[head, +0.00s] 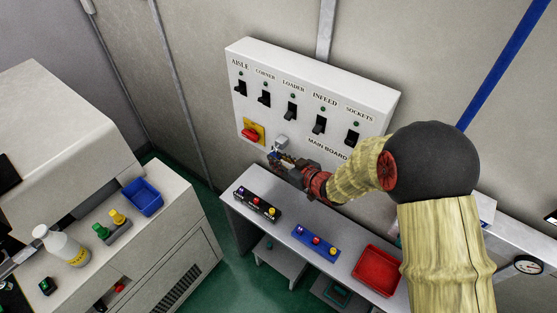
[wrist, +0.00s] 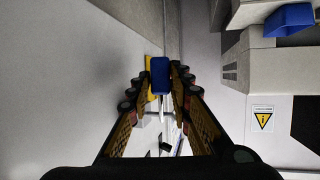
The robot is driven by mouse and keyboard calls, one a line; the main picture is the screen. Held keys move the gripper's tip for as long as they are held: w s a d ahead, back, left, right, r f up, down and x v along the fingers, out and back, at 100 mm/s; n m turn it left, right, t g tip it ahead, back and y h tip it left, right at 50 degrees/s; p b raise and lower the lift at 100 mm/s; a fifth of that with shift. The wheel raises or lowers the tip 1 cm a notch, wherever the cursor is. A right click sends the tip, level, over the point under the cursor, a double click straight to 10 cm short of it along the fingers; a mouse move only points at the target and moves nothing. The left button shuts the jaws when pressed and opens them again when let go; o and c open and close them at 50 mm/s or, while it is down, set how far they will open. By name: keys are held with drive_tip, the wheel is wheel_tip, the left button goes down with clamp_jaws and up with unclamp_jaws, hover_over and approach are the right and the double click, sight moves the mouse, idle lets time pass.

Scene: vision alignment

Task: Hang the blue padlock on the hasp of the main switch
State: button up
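The blue padlock (wrist: 160,76) is between my fingertips in the wrist view, with its blue body facing the camera. Its shackle cannot be made out. My gripper (wrist: 161,82) appears closed on its two sides. In the head view my gripper (head: 274,157) is in front of the board's lower left part, just below and right of the main switch. The main switch (head: 251,134) is a red knob on a yellow plate. A yellow strip (wrist: 150,88) shows behind the padlock in the wrist view. The hasp cannot be clearly told apart.
The white main board (head: 315,85) carries a row of black levers. A small grey block (head: 282,141) sits beside the main switch, close to my gripper. Below, a shelf holds a black button box (head: 257,205), a blue one (head: 315,243) and a red tray (head: 377,270).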

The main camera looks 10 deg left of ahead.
drive_tip(key=o, duration=0.4)
drive_tip(key=v, duration=1.2)
drive_tip(key=shift+f, duration=0.1)
